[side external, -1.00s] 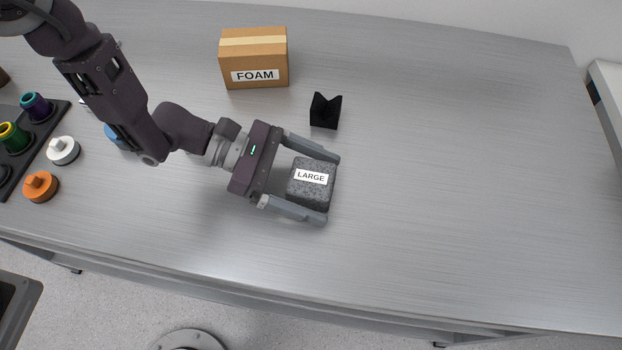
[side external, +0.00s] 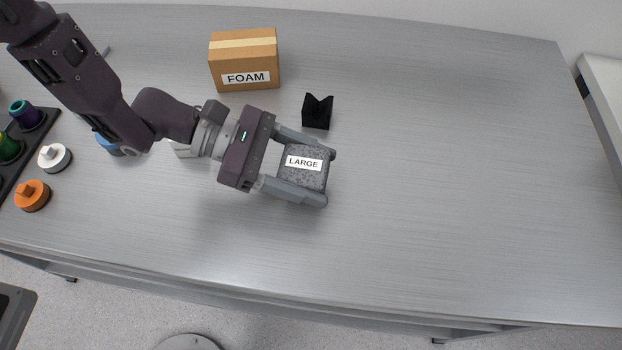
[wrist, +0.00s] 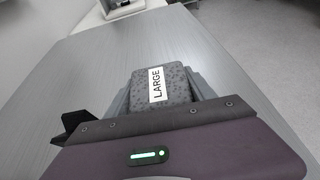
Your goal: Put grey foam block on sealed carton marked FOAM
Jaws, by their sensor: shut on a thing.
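The grey foam block (side external: 306,176) is speckled and carries a white label reading LARGE. My gripper (side external: 326,177) is shut on it, one finger along each side. In the wrist view the block (wrist: 172,92) sits between the fingers, label up. Whether the block touches the table is hard to tell. The sealed carton marked FOAM (side external: 243,62) is brown with pale tape across its top. It stands at the back of the table, behind my gripper and to its left in the side view.
A black notched block (side external: 317,112) stands between the gripper and the carton's right side; it edges into the wrist view (wrist: 76,124). At left are an orange knobbed piece (side external: 32,196), a white one (side external: 54,158) and a dark rack (side external: 38,130). The table's right half is clear.

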